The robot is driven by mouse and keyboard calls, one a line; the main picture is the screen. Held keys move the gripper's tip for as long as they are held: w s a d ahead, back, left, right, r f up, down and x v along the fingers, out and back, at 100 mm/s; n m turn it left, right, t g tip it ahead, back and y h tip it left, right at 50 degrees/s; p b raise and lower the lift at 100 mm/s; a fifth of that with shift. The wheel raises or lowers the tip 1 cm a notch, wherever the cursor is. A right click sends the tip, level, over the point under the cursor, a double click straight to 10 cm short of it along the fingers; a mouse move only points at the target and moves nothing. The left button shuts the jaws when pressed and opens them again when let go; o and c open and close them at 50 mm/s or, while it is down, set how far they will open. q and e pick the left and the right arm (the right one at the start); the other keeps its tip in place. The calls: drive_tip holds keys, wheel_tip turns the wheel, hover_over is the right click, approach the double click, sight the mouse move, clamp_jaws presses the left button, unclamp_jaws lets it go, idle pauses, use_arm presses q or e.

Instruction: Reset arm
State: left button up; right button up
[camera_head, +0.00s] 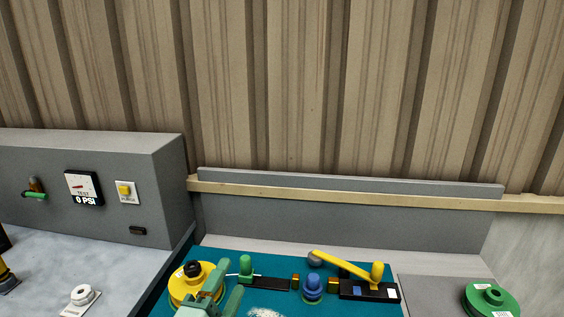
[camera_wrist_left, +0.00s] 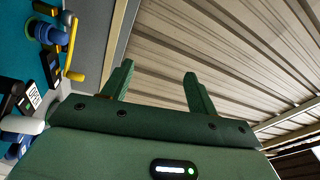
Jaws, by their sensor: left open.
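My left gripper (camera_head: 225,289) is green and shows at the bottom edge of the head view, in front of the teal board (camera_head: 158,304) and partly over the yellow round part (camera_head: 180,285). In the left wrist view the same gripper (camera_wrist_left: 160,85) has its two fingers spread apart with nothing between them. Behind the fingers is the ribbed wall or roof cladding. My right gripper is in neither view.
The board carries a green knob (camera_head: 246,267), a blue knob (camera_head: 313,286) and a yellow lever (camera_head: 340,264). A grey box (camera_head: 95,180) with a gauge (camera_head: 84,188) stands left. A green round part (camera_head: 491,300) sits right. Ribbed cladding (camera_head: 290,80) rises behind.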

use_arm(q)
drive_tip(key=s+a+f+n+g+y, duration=1)
drive_tip(key=s+a+f+n+g, duration=0.15)
drive_tip(key=s+a+f, duration=0.7)
drive_tip(key=s+d+f+g+h, duration=0.2)
drive_tip(key=s+f, duration=0.1)
drive_tip(key=f, duration=1)
drive_tip(key=s+d+f+g+h, duration=0.15)
drive_tip(key=s+f, duration=0.25)
drive_tip(key=f, duration=0.9)
drive_tip(key=s+f+n+g+h, duration=0.1)
drive_tip(key=s+f+n+g, duration=0.1)
drive_tip(key=s+f, duration=1.2)
drive_tip(key=s+n, duration=0.1)
drive_tip(key=s, duration=0.3)
drive_tip(key=shift+a+g, duration=0.35)
drive_tip(key=shift+g, duration=0.05)
drive_tip(key=shift+s+f+n, duration=0.1)
drive_tip(key=shift+n, duration=0.15)
